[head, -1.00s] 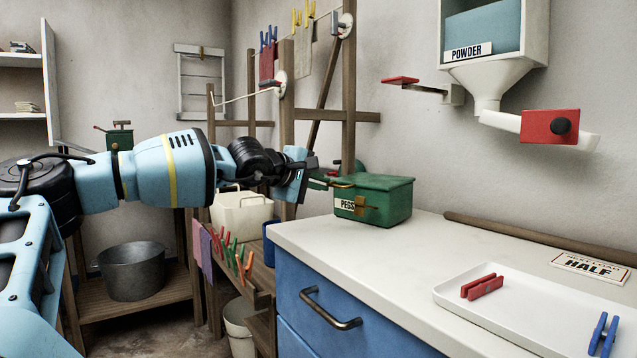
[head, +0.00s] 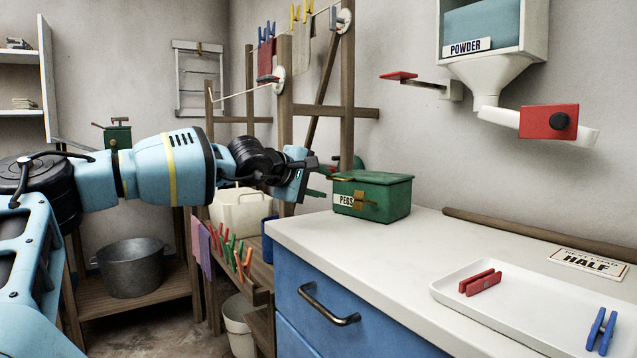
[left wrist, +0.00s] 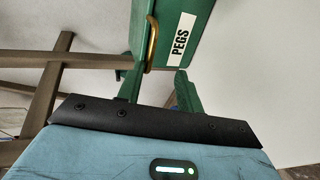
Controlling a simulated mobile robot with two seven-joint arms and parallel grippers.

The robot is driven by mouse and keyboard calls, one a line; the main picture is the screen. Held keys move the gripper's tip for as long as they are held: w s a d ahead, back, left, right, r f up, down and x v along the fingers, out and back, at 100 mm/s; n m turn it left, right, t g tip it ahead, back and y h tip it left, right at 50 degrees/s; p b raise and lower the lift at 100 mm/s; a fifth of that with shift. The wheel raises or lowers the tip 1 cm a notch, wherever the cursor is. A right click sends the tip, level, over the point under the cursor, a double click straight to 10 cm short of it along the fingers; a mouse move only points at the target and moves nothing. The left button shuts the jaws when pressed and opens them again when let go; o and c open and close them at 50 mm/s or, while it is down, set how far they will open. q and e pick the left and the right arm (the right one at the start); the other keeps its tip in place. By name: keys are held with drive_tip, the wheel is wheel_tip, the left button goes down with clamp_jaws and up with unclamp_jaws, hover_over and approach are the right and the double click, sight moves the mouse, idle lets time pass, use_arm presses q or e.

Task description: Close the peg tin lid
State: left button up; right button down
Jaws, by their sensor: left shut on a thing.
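The green peg tin (head: 385,200), labelled PEGS, stands at the far left end of the white counter. Its green lid (head: 375,180) looks down on the box, with a brass latch on the front. The exact contact is hard to see. My right gripper is not in view.
A white tray (head: 455,288) with red and blue pegs lies on the counter at the right. A HALF sign (head: 588,264) and a wooden rod (head: 520,233) lie behind it. The middle of the counter is clear. A powder dispenser (head: 493,75) hangs above on the wall.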

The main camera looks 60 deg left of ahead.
use_arm(q)
drive_tip(key=shift+s+d+f, duration=0.1)
drive_tip(key=shift+s+f, duration=0.1)
drive_tip(key=shift+s, duration=0.15)
drive_tip(key=p+v, duration=0.1)
drive_tip(key=v, duration=0.6)
drive_tip(key=shift+r, duration=0.3)
